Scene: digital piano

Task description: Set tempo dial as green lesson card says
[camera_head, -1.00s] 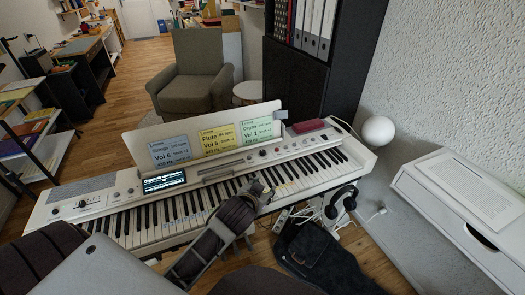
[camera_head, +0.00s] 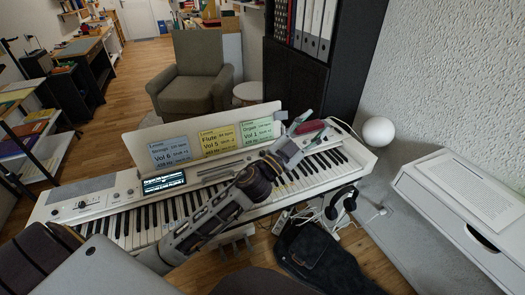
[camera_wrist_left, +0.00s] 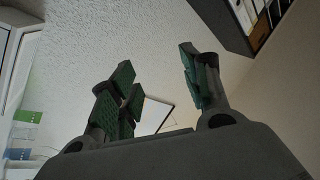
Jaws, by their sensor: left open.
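The green lesson card (camera_head: 257,130) stands at the right end of the piano's music rest; its heading reads Organ and Vol 1, and the small print is hard to read. The digital piano (camera_head: 128,182) lies across the view. A knob (camera_head: 82,204) shows on its left panel. Which control is the tempo dial cannot be told; my left gripper covers part of the right panel. My left gripper (camera_head: 318,122) is open and empty above that panel, right of the green card. Its spread fingers also show in the left wrist view (camera_wrist_left: 157,65). My right gripper is not visible.
A yellow card (camera_head: 218,141) and a blue card (camera_head: 170,151) stand left of the green one. A lit display (camera_head: 164,182) is below them. A red case (camera_head: 309,127) lies on the piano beside my fingers. A white ball lamp (camera_head: 378,131) stands behind the right end.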

